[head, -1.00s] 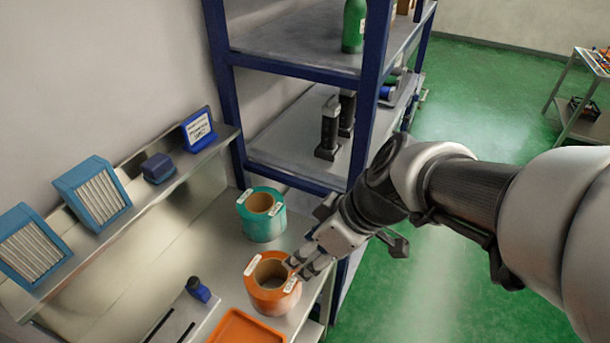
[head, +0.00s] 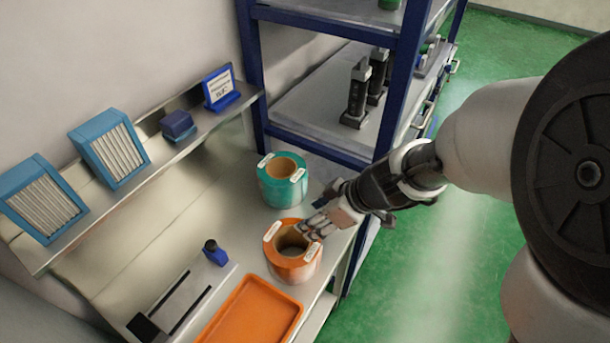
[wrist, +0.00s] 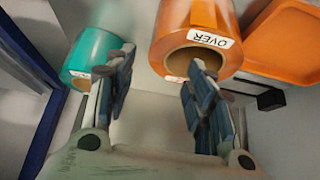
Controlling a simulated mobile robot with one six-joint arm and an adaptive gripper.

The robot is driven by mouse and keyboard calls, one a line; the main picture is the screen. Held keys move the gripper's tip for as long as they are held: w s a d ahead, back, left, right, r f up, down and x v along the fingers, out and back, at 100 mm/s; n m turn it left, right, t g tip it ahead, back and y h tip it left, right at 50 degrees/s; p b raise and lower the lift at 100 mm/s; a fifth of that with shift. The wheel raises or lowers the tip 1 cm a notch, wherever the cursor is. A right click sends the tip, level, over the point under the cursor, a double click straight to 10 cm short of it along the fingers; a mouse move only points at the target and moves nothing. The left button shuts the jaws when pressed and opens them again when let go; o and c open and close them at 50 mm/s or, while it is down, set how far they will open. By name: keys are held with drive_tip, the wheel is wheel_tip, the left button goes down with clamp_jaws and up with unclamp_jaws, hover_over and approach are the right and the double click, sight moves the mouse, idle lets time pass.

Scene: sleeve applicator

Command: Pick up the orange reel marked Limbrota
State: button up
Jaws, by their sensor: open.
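The orange reel (head: 293,266) stands on the bench with its open core facing up and pale labels on its rim. In the wrist view, the orange reel (wrist: 188,22) is at top centre; one label seems to read "OVER", and I cannot read Limbrota. My gripper (head: 318,224) is at the reel's upper right rim in the head view. In the wrist view, my gripper (wrist: 163,58) is open and empty. Its right finger overlaps the reel's core opening; its left finger overlaps the edge of the teal reel (wrist: 98,48). I cannot tell whether either finger touches.
The teal reel (head: 281,188) stands just behind the orange one. An orange tray (head: 250,312) lies in front, beside a slotted plate with a blue knob (head: 215,254). A blue-framed rack (head: 400,85) rises behind. A ledge with blue louvred boxes (head: 110,155) runs along the wall.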

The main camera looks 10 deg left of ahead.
sight(281, 235)
drive_tip(key=b+x, duration=0.1)
drive_tip(key=x, duration=0.4)
drive_tip(key=shift+s+f, duration=0.1)
drive_tip(key=shift+f, duration=0.25)
drive_tip(key=shift+c, duration=0.6)
clamp_jaws()
drive_tip(key=shift+r, duration=0.1)
